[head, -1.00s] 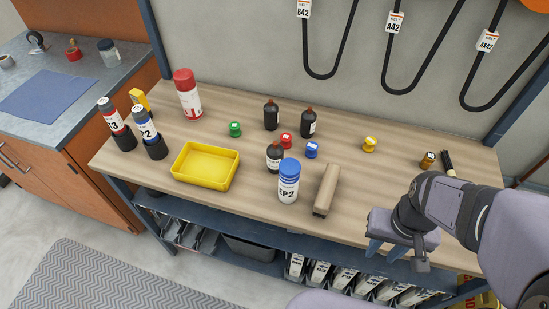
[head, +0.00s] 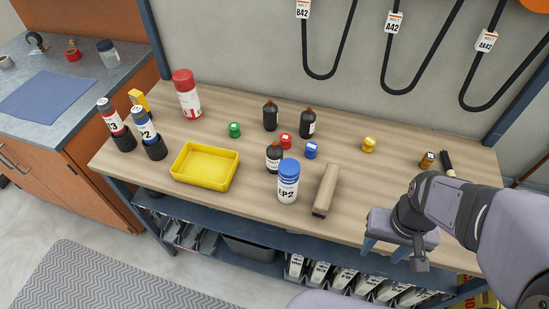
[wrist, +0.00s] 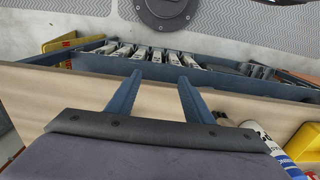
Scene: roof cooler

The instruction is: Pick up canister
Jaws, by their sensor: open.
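A white canister with a blue cap, marked EP2 (head: 288,185), stands upright near the front middle of the bench. It also shows, cut off, at the lower right of the wrist view (wrist: 272,145). A larger red-and-white canister (head: 188,100) stands at the back left. Two labelled cartridges, one red-banded (head: 117,126) and one blue-banded (head: 146,131), stand in dark holders at the left. My gripper (head: 385,250) is over the bench's front right edge, right of the EP2 canister and apart from it. Its two fingers (wrist: 160,78) are spread and empty.
A tan block (head: 326,190) lies between the EP2 canister and my gripper. A yellow tray (head: 205,184) is left of it. Dark bottles (head: 270,115) and small coloured pots (head: 311,150) stand behind.

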